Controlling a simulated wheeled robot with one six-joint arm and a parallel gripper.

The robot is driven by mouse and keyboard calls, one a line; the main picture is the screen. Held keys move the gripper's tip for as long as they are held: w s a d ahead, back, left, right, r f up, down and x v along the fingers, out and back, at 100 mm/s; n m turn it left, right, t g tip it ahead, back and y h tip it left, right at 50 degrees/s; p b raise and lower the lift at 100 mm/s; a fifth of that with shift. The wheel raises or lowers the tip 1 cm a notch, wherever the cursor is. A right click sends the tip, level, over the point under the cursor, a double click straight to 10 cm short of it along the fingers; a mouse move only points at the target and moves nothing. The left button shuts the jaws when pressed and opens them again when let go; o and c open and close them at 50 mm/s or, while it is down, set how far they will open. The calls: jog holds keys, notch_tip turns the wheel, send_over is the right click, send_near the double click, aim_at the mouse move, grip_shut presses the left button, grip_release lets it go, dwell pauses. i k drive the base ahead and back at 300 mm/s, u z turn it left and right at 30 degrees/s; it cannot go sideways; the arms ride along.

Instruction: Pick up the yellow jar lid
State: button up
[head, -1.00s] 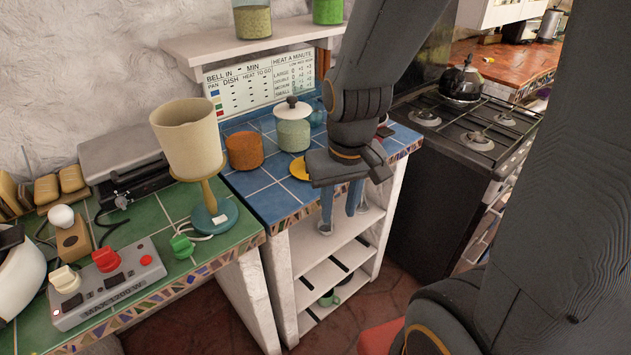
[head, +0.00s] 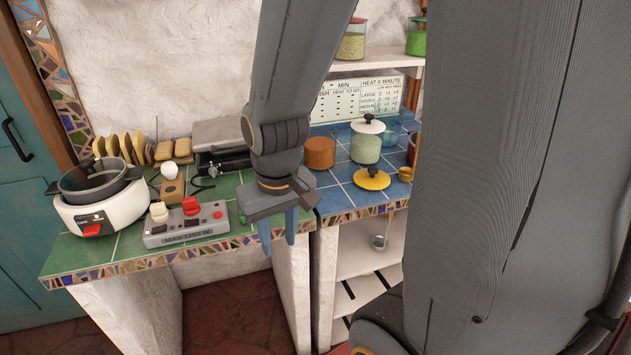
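The yellow jar lid (head: 371,179) is a flat round disc with a dark knob. It lies on the blue tiled counter near its front edge, in front of the pale green jar (head: 366,148). My gripper (head: 278,238) points down at the front edge of the counters, left of the lid and apart from it. Its two blue-grey fingers are spread with a gap between them, and nothing shows in it. The lid is in full view.
A grey control box (head: 186,224) and a white cooker (head: 103,208) stand on the green counter. A shelf (head: 375,65) hangs above.

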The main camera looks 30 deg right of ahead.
aim_at(372, 179)
jog(key=u, duration=1.7)
jog(key=k, duration=1.25)
jog(key=z, duration=1.6)
jog(key=i, duration=1)
